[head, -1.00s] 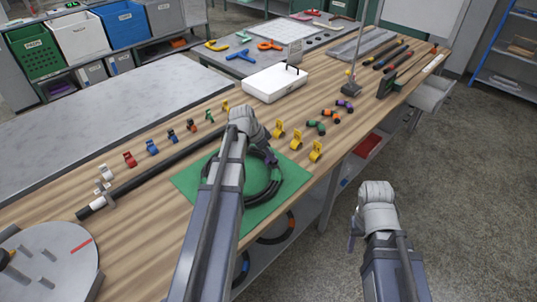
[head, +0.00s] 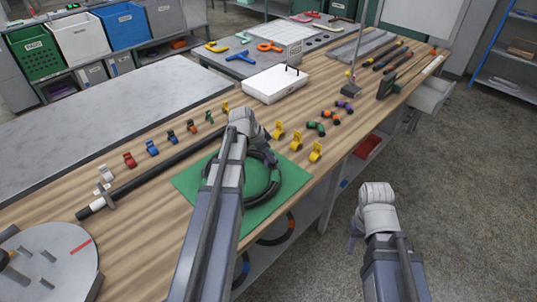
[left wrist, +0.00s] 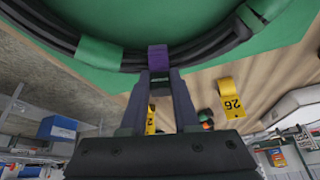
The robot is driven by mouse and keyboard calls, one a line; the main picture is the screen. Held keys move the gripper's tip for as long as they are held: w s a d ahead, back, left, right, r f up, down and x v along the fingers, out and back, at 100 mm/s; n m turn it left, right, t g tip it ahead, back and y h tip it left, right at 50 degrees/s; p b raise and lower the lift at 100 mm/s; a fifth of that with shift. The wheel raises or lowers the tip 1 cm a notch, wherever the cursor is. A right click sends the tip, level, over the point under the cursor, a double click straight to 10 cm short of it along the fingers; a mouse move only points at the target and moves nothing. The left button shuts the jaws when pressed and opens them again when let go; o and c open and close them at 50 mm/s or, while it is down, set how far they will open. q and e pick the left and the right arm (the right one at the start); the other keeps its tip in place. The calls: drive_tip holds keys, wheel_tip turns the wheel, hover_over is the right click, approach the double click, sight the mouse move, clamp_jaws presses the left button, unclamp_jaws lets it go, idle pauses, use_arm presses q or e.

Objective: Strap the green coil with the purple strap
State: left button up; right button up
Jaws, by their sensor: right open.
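The green coil (head: 277,181) is a black hose ring with a green band (left wrist: 100,52), lying on a green mat. The purple strap (left wrist: 157,57) lies across the coil's bundled strands; whether it goes all the way around is hidden. In the head view the strap (head: 270,157) is at the coil's far side. My left gripper (left wrist: 160,74) is at the strap, its fingertips closed on it; in the head view my left gripper (head: 265,146) reaches over the mat. My right gripper (head: 352,240) is open and empty, off the table's right side above the floor.
Yellow numbered tags (head: 316,151) stand right of the mat (head: 285,203). Several colored clips (head: 152,147) line the back beside a long black rod (head: 150,178). A white box (head: 274,83) sits farther off. A grey round plate (head: 55,262) is at the near left.

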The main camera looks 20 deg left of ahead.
use_arm(q)
drive_tip(key=shift+s+d+g+p, duration=0.2)
drive_tip(key=shift+s+g+p, duration=0.2)
drive_tip(key=shift+s+p, duration=0.4)
drive_tip(key=shift+t, duration=0.4)
drive_tip(key=p+v, duration=0.3)
drive_tip(key=w+p+v, duration=0.1)
drive_tip(key=p+v, duration=0.3)
drive_tip(key=shift+w+a+r, duration=0.1)
drive_tip(key=shift+a+r, duration=0.1)
drive_tip(key=shift+r, duration=0.15)
use_arm(e)
wheel_tip(320, 180, up, 7)
drive_tip(key=w, duration=0.1)
drive_tip(key=shift+a+r, duration=0.15)
drive_tip(key=shift+r, duration=0.05)
use_arm(q)
drive_tip(key=s+d+n+g+y, duration=0.1)
drive_tip(key=s+d, duration=0.4)
drive_tip(key=d, duration=0.4)
drive_tip(key=s+d+f+n+g+y, duration=0.1)
drive_tip(key=s+d+g, duration=0.1)
drive_tip(key=s+d, duration=0.3)
drive_tip(key=s+d+f+n+g+y, duration=0.1)
drive_tip(key=s+d, duration=0.5)
drive_tip(key=d, duration=0.6)
drive_tip(key=shift+s+d+g+y, duration=0.1)
drive_tip(key=shift+d+g+y, duration=0.25)
drive_tip(key=shift+y, duration=0.25)
drive_tip(key=shift+o, duration=0.2)
